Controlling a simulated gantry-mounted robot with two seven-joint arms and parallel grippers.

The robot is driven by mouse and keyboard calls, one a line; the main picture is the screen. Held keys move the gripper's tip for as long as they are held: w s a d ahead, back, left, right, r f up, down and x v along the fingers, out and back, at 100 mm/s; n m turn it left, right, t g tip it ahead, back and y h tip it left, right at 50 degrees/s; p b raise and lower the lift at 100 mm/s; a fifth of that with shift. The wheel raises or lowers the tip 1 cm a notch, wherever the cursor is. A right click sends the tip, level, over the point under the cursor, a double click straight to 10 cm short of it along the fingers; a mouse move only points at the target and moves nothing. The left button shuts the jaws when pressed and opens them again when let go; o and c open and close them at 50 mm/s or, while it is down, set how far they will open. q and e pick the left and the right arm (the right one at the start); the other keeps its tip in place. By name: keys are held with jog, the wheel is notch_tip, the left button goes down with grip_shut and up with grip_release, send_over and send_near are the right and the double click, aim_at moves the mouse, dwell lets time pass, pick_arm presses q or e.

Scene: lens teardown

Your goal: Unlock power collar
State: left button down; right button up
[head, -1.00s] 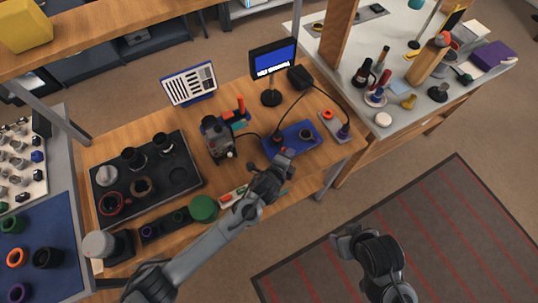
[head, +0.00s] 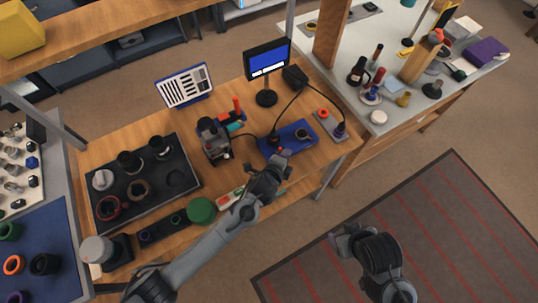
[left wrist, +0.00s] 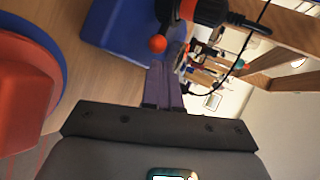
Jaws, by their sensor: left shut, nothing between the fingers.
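The blue fixture (head: 276,143) lies on the wooden bench and carries a dark round part (head: 301,135). In the left wrist view, the blue base (left wrist: 115,35) holds a black cylinder (left wrist: 210,10) with a red band, likely the power collar, and an orange ball knob (left wrist: 158,44) beside it. My left gripper (head: 283,164) is shut and empty at the front edge of the fixture. Its fingers (left wrist: 166,80) point at the base below the knob; whether they touch it is unclear. My right gripper (head: 343,236) hangs off the bench; its fingers are not clear.
A monitor (head: 267,58) and a black box (head: 295,75) with cables stand behind. A grey pad (head: 328,125) lies right of the fixture. A red round thing (left wrist: 22,95) is close in the wrist view.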

pick_arm(q)
jog(key=shift+a, duration=0.1)
